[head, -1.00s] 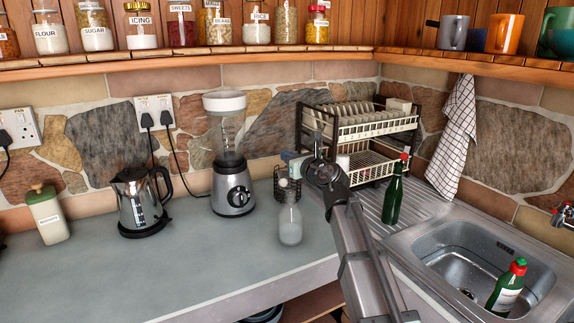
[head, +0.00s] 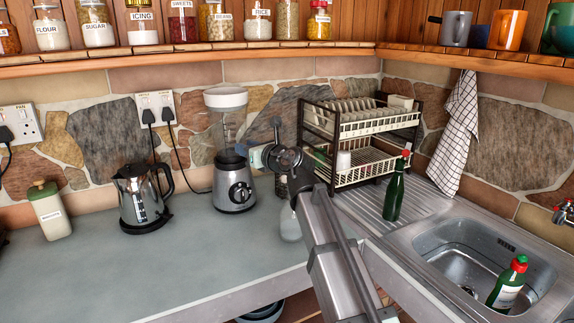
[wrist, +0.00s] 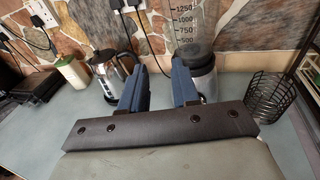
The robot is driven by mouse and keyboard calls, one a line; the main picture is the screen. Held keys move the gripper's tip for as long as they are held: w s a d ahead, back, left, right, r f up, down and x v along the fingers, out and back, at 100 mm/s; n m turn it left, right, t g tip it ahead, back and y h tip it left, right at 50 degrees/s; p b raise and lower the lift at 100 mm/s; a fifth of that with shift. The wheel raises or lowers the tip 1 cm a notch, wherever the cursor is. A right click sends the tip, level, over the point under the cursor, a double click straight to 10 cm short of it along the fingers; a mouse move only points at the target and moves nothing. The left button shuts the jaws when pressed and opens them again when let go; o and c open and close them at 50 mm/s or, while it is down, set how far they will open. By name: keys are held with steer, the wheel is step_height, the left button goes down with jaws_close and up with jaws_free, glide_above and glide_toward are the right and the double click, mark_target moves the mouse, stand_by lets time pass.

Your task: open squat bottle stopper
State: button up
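A small clear bottle (head: 290,226) with pale contents stands on the counter left of the dish rack in the head view. My arm covers its upper part, and its stopper is hidden. The bottle cannot be made out in the wrist view. My gripper (head: 256,158) is above the counter, in front of the blender and higher than the bottle in the picture. In the wrist view my gripper (wrist: 160,88) shows two blue fingers apart with nothing between them.
A blender (head: 234,190), a kettle (head: 140,205) and a cream bottle (head: 50,212) stand on the left. A wire basket (wrist: 272,100), dish rack (head: 365,165) and green bottle (head: 394,195) are nearby. The sink (head: 455,250) is right. The counter's front left is clear.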

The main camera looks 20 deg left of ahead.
steer(key=s+a+f+n+g+y, duration=0.1)
steer(key=s+a+f+g, duration=0.2)
steer(key=a, duration=0.7)
steer(key=s+a+f+g, duration=0.1)
steer(key=s+a+f, duration=0.4)
steer(key=a, duration=0.5)
steer(key=w+a+r+m+t, duration=0.2)
steer(key=w+a+m+t, duration=0.1)
steer(key=a+m+t, duration=0.4)
steer(key=w+d+m+t+h, duration=0.45)
steer(key=d+m+h, duration=0.2)
steer(key=m, duration=0.55)
steer(key=w+d+m+t+h, duration=0.5)
steer(key=m+h, duration=0.3)
steer(key=m, duration=0.4)
steer(key=s+d+f+m+g+h, duration=0.2)
steer(key=d+m+g+h, duration=0.2)
steer(key=d+m+h, duration=0.45)
steer(key=s+d+f+m+g+h, duration=0.15)
steer(key=d+m+g+h, duration=0.35)
steer(key=m, duration=0.6)
steer(key=w+d+t, duration=0.1)
steer(key=w+d, duration=0.8)
steer(key=w, duration=0.2)
steer(key=shift+d+f+y, duration=0.2)
steer(key=shift+f+y, duration=0.15)
steer(key=shift+y, duration=0.05)
steer(key=shift+m+t, duration=0.25)
steer(key=shift+c, duration=0.3)
